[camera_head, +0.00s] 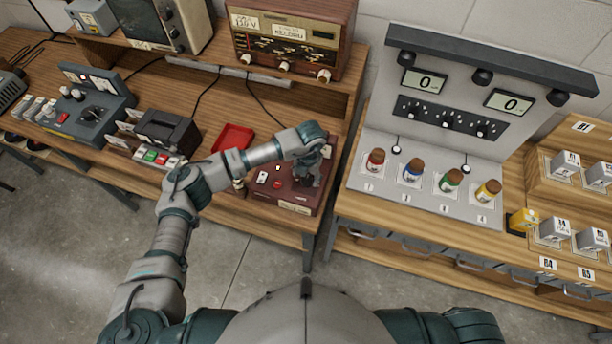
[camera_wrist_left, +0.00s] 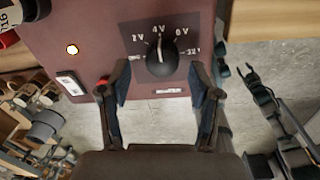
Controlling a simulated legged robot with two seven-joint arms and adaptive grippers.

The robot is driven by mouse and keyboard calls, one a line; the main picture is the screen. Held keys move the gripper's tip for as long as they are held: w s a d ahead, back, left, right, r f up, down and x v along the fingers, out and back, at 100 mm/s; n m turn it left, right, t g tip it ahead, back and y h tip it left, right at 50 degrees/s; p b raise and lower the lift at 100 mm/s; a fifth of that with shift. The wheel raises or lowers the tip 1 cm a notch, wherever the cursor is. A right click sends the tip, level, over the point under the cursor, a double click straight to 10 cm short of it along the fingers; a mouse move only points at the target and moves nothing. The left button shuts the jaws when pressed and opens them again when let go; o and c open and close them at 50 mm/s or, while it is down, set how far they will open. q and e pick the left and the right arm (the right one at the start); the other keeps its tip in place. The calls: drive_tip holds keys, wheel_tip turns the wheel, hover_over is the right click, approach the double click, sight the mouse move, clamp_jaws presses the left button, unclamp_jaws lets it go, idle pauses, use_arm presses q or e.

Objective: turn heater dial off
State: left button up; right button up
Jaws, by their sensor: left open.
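The heater is a dark red box (camera_head: 268,197) at the right end of the left bench in the head view. Its top panel (camera_wrist_left: 95,35) fills the upper wrist view. The black dial (camera_wrist_left: 160,62) has a white pointer line aimed up near the "4V" mark, with other marks printed around it. In the head view my arm and gripper hide the dial. My left gripper (camera_wrist_left: 163,95) is open, with its fingers to either side below the dial and nothing between them. It also shows over the box in the head view (camera_head: 312,172). My right gripper does not show clearly.
A red tray (camera_head: 233,139) and a dark device with colored buttons (camera_head: 160,137) stand left of the box. A wooden radio-like unit (camera_head: 290,40) stands behind. A grey panel with bottles (camera_head: 425,150) is on the right bench, across a gap.

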use_arm(q)
drive_tip(key=shift+d+f, duration=0.15)
drive_tip(key=shift+f, duration=0.6)
drive_tip(key=shift+d+f, duration=0.15)
drive_tip(key=shift+a, duration=0.2)
drive_tip(key=c, duration=1.1)
drive_tip(key=shift+c, duration=0.2)
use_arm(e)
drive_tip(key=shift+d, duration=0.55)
